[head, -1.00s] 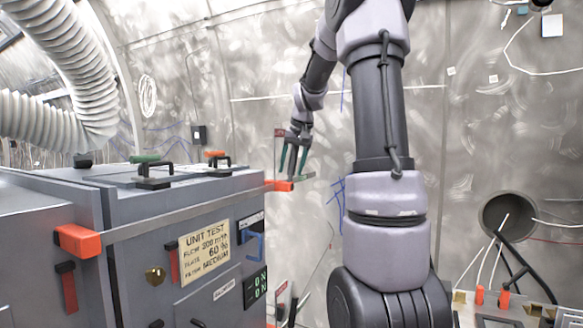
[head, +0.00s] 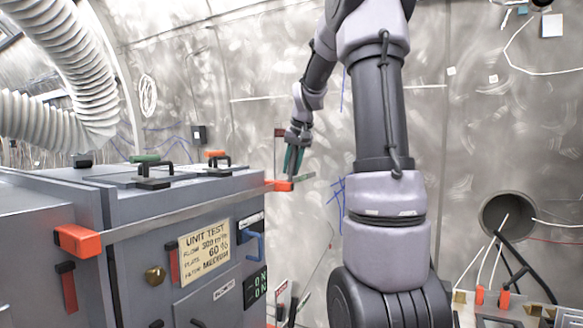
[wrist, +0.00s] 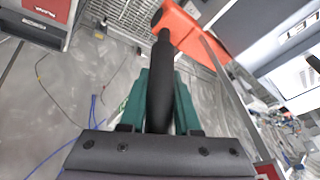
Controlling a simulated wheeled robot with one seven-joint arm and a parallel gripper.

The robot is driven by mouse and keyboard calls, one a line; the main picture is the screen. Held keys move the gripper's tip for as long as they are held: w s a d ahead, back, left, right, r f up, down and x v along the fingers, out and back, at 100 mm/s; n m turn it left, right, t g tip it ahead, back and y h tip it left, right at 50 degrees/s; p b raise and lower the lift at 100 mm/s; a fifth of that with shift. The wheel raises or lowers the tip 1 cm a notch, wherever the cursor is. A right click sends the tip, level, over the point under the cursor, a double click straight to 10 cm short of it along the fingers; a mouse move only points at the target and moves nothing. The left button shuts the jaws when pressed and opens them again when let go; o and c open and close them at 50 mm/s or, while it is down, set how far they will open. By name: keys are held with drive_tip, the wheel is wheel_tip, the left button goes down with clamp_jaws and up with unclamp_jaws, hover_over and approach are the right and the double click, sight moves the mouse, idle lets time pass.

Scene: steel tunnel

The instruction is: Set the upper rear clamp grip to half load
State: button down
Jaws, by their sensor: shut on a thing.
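The orange clamp (head: 279,186) sits at the far end of the metal bar along the top edge of the grey unit. In the wrist view the clamp (wrist: 192,38) is at top centre, with a black grip (wrist: 160,80) reaching from it toward the camera. My gripper (head: 293,160) is above this clamp in the head view. In the wrist view its green fingers (wrist: 160,98) are shut on the black grip, one on each side. The grip itself is hard to make out in the head view.
A second orange clamp (head: 78,241) is at the bar's near end. A white ribbed hose (head: 80,70) hangs at upper left.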

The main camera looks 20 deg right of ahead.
idle(0.7)
drive_tip(key=shift+w+d+f+g+y, duration=0.4)
drive_tip(key=shift+d+g+y, duration=0.15)
drive_tip(key=shift+y, duration=0.25)
drive_tip(key=shift+w+d+f+m+g+y, duration=0.15)
drive_tip(key=shift+f+m+g+y, duration=0.15)
drive_tip(key=shift+g+y, duration=0.2)
drive_tip(key=shift+w+d+f+m+g+y, duration=0.1)
drive_tip(key=shift+d+f+m+g+y, duration=0.1)
drive_tip(key=shift+f+g+y, duration=0.25)
drive_tip(key=shift+r, duration=0.15)
drive_tip(key=c, duration=0.6)
unclamp_jaws()
